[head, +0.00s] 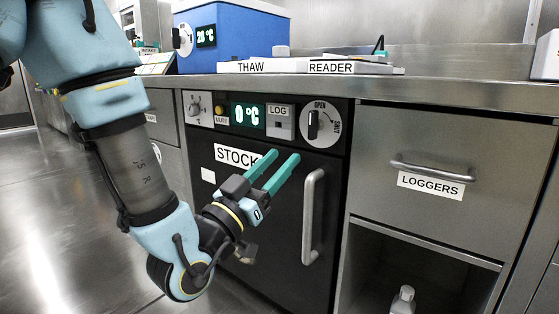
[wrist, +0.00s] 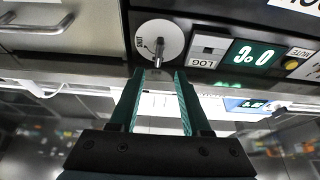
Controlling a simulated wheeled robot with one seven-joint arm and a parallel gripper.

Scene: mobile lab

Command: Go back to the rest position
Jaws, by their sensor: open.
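My gripper (head: 272,172) is open and empty, with two parallel green fingers. In the head view it is in front of the black STOCK unit door (head: 262,222), left of the door's vertical handle (head: 313,216). It also shows in the wrist view (wrist: 159,80), its fingers pointing toward the round OPEN dial (wrist: 158,43) with a gap between them. That dial is at the panel's right in the head view (head: 314,124), its knob upright. The arm reaches in from the upper left, bent at the wrist.
The counter (head: 430,85) above holds a blue box (head: 240,40) reading 20 °C and THAW and READER labels. The panel display (head: 248,116) reads 0 °C. A LOGGERS drawer (head: 450,160) is closed at right, above an open bay with a white bottle (head: 403,300). The floor at left is clear.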

